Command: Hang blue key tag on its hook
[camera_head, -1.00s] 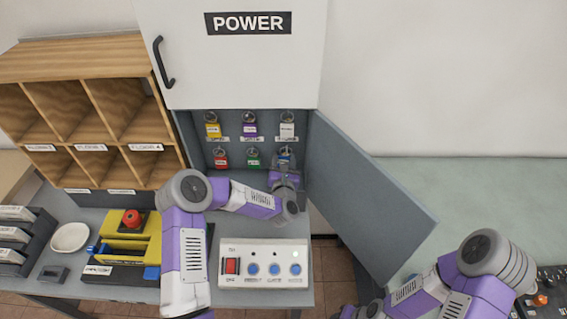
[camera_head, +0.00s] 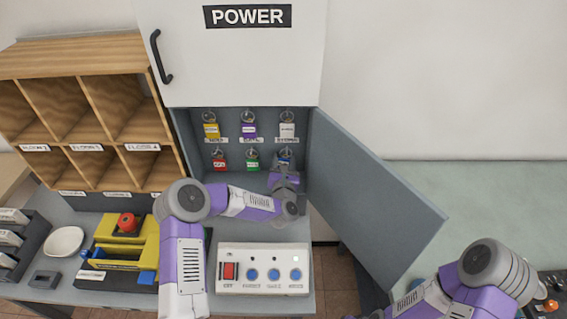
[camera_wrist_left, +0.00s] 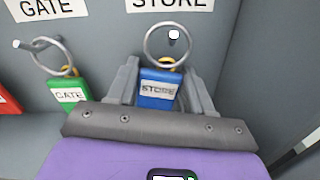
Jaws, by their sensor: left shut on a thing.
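The blue key tag (camera_wrist_left: 160,90), labelled STORE, is between the fingers of my left gripper (camera_wrist_left: 162,88) in the left wrist view. Its metal ring (camera_wrist_left: 148,47) stands up above the tag. The pale tip of the hook (camera_wrist_left: 174,34) shows inside the ring's outline, under the STORE label (camera_wrist_left: 168,4). I cannot tell whether the ring rests on the hook. In the head view my left gripper (camera_head: 285,175) is at the lower right of the open key cabinet, with the blue tag (camera_head: 284,155) partly hidden. My right arm is at the lower right; its gripper is out of view.
The green GATE tag (camera_wrist_left: 68,95) hangs close left of my left gripper. Red, yellow, purple and white tags hang on other hooks. The open cabinet door (camera_head: 365,195) stands to the right. A button box (camera_head: 262,269) lies below the arm.

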